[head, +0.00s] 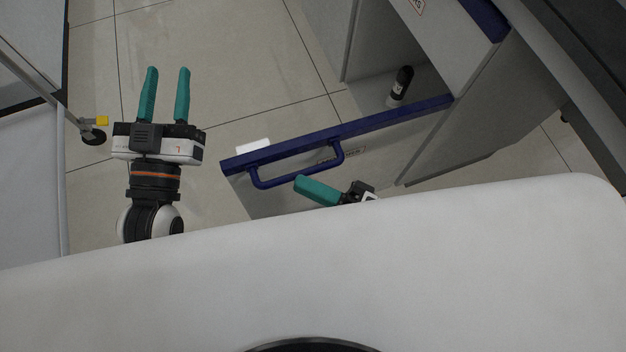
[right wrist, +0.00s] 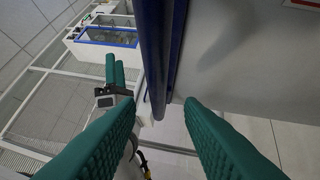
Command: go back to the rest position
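My left gripper (head: 164,70) is at the upper left of the head view, over the tiled floor. Its two teal fingers are apart with nothing between them. My right gripper (head: 300,182) is by the front of the drawer, just below its blue handle (head: 300,176). It is partly hidden behind my white body in the head view. In the right wrist view its fingers (right wrist: 160,103) are spread apart and hold nothing. A blue bar (right wrist: 158,50) shows beyond them; I cannot tell whether they touch it. My left gripper also shows there (right wrist: 115,72).
The grey drawer (head: 415,140) with a blue top edge stands pulled out. A dark bottle (head: 401,84) with a white label is inside it. A cabinet wall is at upper right. A wheeled stand (head: 94,135) is at left. Floor (head: 230,60) around the left gripper is clear.

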